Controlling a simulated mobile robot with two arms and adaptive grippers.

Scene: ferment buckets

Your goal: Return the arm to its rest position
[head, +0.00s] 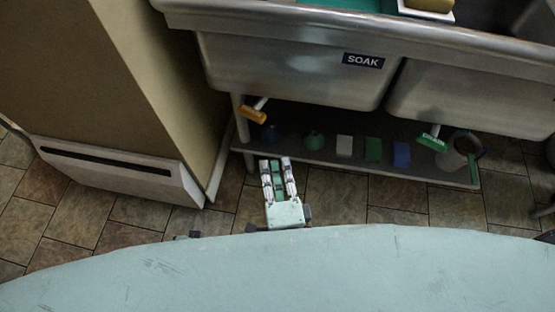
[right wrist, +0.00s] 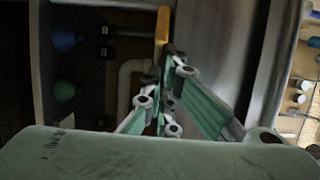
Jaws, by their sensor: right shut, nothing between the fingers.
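My right gripper (head: 275,163) points away from me, in front of the sink's lower shelf, below the left basin. Its fingers are shut with nothing between them. In the right wrist view the finger links (right wrist: 168,104) show above the pale green housing. An orange lever handle (head: 253,111) hangs under the left basin, beyond and apart from the fingers in the head view. It also shows in the right wrist view (right wrist: 162,30), where it lines up behind the fingers. I cannot make out my left gripper.
A steel sink (head: 290,70) labelled SOAK spans the top. A green DRAIN handle (head: 432,142) hangs under the right basin. The lower shelf (head: 300,158) holds several small items and a grey bucket (head: 456,155). A beige cabinet (head: 150,80) stands left. Tiled floor (head: 390,195) is open between.

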